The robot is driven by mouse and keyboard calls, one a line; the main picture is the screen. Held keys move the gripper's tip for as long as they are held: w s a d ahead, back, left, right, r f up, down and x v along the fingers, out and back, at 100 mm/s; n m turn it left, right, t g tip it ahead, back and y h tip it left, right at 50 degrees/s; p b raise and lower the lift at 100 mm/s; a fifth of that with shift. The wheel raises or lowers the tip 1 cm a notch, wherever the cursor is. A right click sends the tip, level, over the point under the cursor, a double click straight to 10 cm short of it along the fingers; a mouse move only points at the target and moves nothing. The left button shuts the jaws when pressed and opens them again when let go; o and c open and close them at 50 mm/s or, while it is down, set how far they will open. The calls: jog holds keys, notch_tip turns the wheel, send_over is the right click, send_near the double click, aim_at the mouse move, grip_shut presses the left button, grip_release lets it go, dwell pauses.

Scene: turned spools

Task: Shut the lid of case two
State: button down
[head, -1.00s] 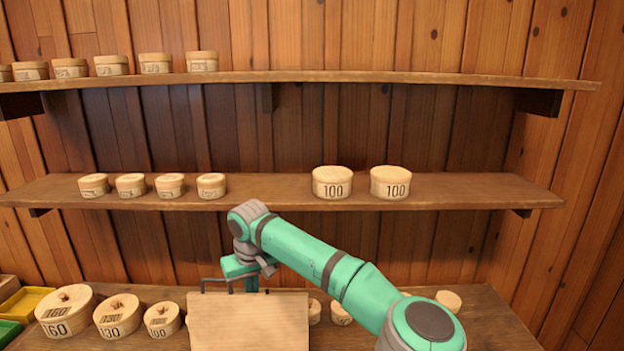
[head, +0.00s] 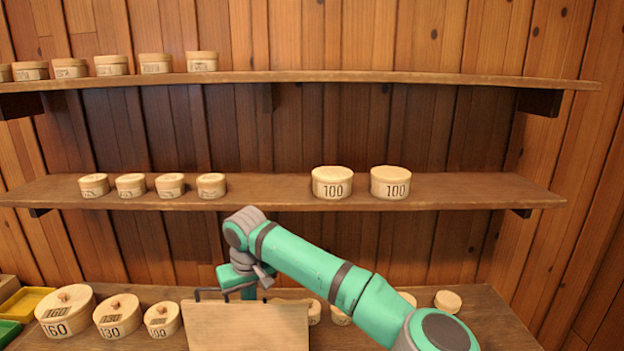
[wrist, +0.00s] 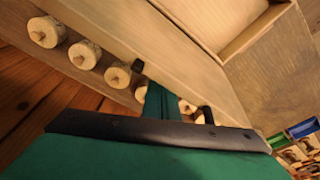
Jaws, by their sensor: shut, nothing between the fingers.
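A plain wooden lid (head: 247,327) stands raised at the bottom centre of the head view, its face towards me. A dark bar handle (head: 210,291) shows at its upper edge. My gripper (head: 249,292) is shut and empty at the far side of that edge, its tips partly hidden by the lid. In the wrist view my green fingers (wrist: 165,100) lie between the handle's two dark feet, close to the lid's edge (wrist: 170,65); I cannot tell whether they touch. An open wooden compartment of the case (wrist: 245,35) shows beyond. No case number is readable.
Small round pieces (head: 447,301) stand behind and right. Shelves with boxes (head: 332,183) run above. Yellow (head: 25,302) and green bins sit far left.

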aim_at(245, 325)
jog(key=shift+s, duration=2.55)
jog(key=shift+r, duration=4)
